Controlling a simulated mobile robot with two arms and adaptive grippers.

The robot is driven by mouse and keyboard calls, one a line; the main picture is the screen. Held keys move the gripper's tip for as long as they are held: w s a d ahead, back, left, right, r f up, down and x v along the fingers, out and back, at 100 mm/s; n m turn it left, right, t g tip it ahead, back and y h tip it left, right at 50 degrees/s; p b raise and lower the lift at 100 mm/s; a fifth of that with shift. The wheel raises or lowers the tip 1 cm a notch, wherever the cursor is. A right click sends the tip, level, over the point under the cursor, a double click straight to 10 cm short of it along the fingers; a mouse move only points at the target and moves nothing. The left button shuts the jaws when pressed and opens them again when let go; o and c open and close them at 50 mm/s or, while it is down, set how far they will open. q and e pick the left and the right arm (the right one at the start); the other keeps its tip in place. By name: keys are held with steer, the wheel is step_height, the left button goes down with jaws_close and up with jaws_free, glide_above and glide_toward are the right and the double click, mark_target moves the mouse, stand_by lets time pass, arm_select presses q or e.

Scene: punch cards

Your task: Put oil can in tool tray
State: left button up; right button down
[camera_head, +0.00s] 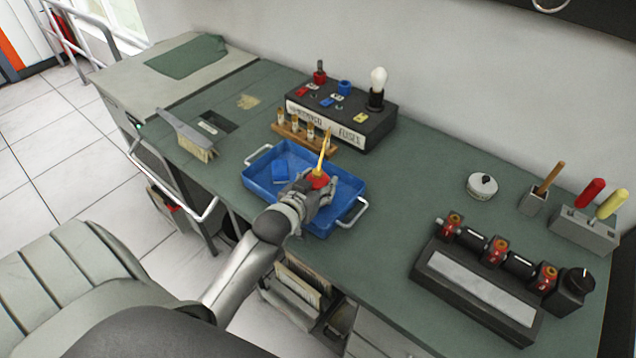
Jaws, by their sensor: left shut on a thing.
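The oil can (320,179) is red with a thin yellow spout that points upward. My left gripper (318,186) is shut on it and hides much of its body. Gripper and can are over the right half of the blue tool tray (347,188). I cannot tell whether the can touches the tray floor. The tray has a silver handle at each end, and a small blue block (280,172) lies in its left part. My right gripper is not in view.
A black fuse box (350,124) and a wooden rack (292,134) stand behind the tray. A brush (194,148) lies to the left. A black device (474,290) and a white round lidded pot (482,185) are at right. The bench right of the tray is clear.

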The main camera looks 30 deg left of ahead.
arm_select(q)
steer(key=o, duration=1.2)
steer(key=shift+f, duration=0.1)
steer(key=shift+r, duration=0.2)
steer(key=b+v, duration=0.1)
steer(key=v, duration=1.1)
steer(key=shift+f, duration=0.1)
